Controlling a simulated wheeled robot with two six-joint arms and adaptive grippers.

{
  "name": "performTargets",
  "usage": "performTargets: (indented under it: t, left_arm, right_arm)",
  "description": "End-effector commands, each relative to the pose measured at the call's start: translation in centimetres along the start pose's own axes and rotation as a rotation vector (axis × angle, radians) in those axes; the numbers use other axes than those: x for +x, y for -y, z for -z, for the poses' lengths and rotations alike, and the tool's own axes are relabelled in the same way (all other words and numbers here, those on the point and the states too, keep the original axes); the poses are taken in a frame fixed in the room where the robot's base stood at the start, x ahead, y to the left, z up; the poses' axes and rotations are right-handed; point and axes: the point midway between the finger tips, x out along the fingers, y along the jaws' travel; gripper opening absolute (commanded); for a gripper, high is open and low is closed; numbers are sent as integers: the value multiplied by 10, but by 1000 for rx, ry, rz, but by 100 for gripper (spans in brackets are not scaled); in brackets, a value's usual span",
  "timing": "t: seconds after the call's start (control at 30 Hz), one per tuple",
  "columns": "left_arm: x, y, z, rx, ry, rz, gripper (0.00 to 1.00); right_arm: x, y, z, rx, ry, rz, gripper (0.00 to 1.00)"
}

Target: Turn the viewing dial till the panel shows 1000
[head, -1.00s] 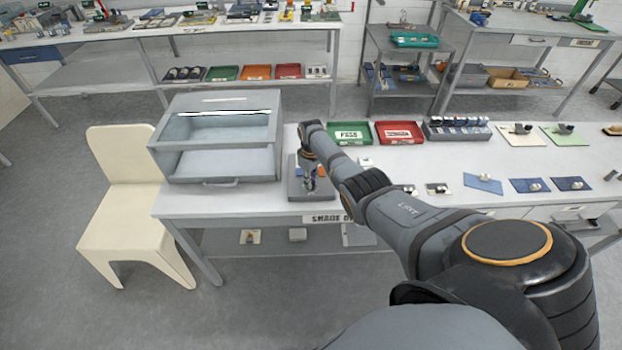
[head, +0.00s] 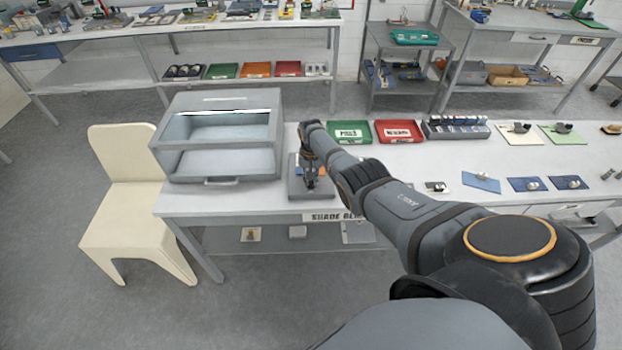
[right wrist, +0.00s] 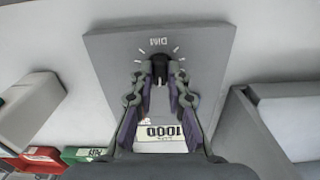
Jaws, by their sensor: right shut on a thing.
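The viewing dial (right wrist: 159,62) is a small dark knob with white tick marks around it, near a "DIM" label, on a grey control box (right wrist: 108,48). The box also shows on the bench in the head view (head: 297,190). My right gripper (right wrist: 158,74) is shut on the dial, with one fingertip on each side. The panel readout (right wrist: 166,132) shows upside down between the fingers and appears to read 1000. In the head view my right gripper (head: 311,180) points down at the box. My left gripper is not in view.
A grey viewing booth (head: 220,165) stands just left of the box. A green tray (head: 349,133) and a red tray (head: 399,132) lie behind my right arm. A cream chair (head: 125,215) stands at the bench's left end. Cards with small parts lie to the right.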

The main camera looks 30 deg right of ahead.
Motion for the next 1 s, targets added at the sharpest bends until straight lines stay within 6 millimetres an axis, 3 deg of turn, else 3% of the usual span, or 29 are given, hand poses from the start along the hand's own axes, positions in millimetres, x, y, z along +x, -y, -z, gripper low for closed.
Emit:
performTargets:
  t: [0.33,0.87,0.9,1.0]
  left_arm:
    - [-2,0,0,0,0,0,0]
    - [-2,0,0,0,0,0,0]
    - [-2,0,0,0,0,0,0]
    - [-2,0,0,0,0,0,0]
  right_arm:
    - [-1,0,0,130,-1,0,0]
    - [0,0,0,153,-1,1,0]
    - [0,0,0,153,-1,1,18]
    - [0,0,0,153,-1,0,31]
